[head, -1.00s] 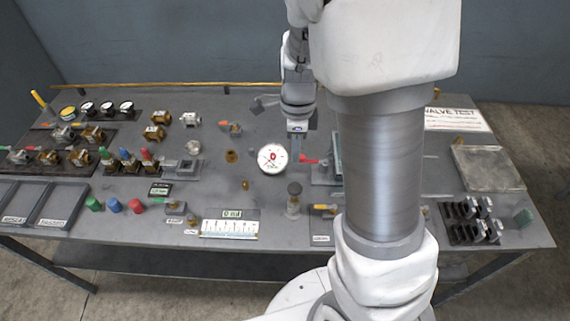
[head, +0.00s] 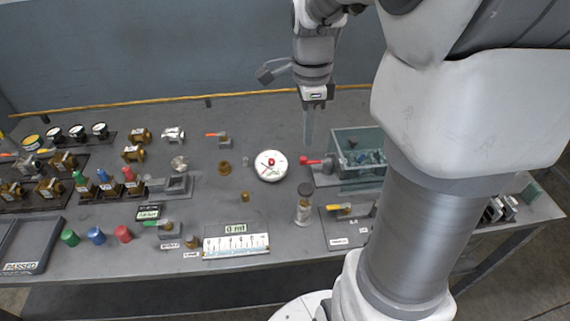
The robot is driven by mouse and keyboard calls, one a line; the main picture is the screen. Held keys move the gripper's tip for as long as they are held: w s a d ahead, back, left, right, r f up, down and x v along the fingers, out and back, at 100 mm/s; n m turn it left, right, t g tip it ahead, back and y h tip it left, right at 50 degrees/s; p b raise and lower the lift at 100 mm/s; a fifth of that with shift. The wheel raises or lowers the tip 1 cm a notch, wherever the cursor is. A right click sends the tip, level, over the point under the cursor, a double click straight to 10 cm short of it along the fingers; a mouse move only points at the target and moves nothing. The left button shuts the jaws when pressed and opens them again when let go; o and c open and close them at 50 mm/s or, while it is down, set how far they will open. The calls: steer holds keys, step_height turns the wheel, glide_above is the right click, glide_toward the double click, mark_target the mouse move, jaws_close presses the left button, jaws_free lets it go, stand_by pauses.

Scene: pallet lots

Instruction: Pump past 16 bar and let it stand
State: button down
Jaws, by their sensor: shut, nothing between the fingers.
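A round white gauge (head: 271,166) with a red mark at its centre stands mid-table; its reading is too small to make out. Right of it is a lever with a red handle (head: 311,160), beside a translucent tank (head: 345,141) with small dark pieces visible inside. My gripper (head: 308,142) points down behind and above the red handle, with its fingers shut and empty. A gap seems to show between the fingertips and the handle. My arm hides part of the table right of the tank.
A bottle-like post (head: 304,205) and a yellow-handled valve (head: 341,208) stand in front. A ruled scale (head: 236,244) lies at the front edge. Brass valves (head: 133,153), coloured caps (head: 96,235) and a dark tray (head: 33,240) fill the left.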

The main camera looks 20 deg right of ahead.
mark_target(305, 188)
steer(key=shift+f, duration=0.1)
stand_by(0.3)
step_height(305, 188, down, 14)
steer(key=shift+s+d+r+b, duration=0.1)
steer(key=shift+b, duration=0.3)
step_height(305, 188, down, 4)
steer(key=b, duration=0.3)
steer(key=shift+r, duration=0.2)
steer(key=shift+s, duration=0.15)
